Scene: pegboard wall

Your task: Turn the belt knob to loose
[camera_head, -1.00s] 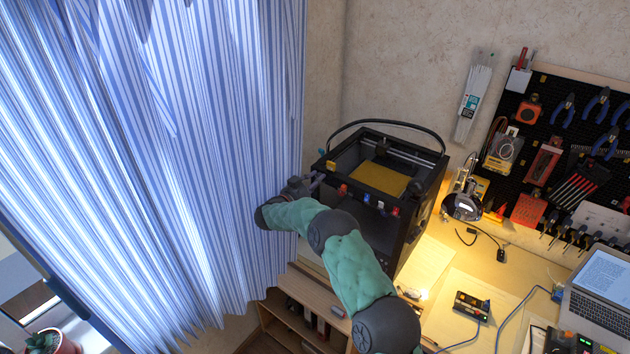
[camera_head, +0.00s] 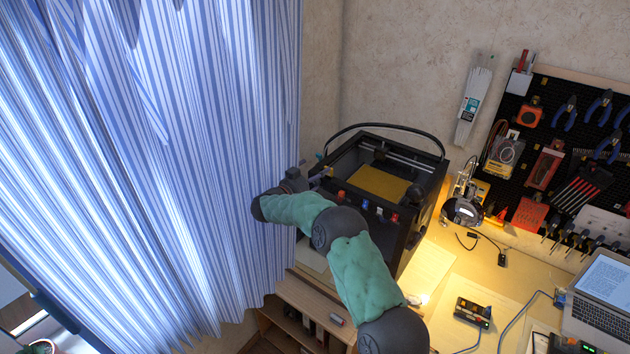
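A black open-topped 3D printer (camera_head: 420,215) with a yellow bed (camera_head: 382,184) stands at the left end of the bench. Small coloured knobs sit along its front top edge: an orange-red one (camera_head: 341,194), a blue one (camera_head: 364,203), a white one (camera_head: 379,211) and a red one (camera_head: 394,217). I cannot read which is the belt knob. My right gripper (camera_head: 314,172) is at the printer's left front corner, partly covering it. Its fingers are small and partly hidden, so their opening and any contact are unclear. My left gripper is out of view.
A striped curtain (camera_head: 150,150) hangs close to the left of my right gripper. A wooden shelf (camera_head: 305,300) stands below the printer. To the right are a lamp (camera_head: 462,208), a small black device (camera_head: 473,311), a laptop (camera_head: 600,295) and a tool pegboard (camera_head: 560,135).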

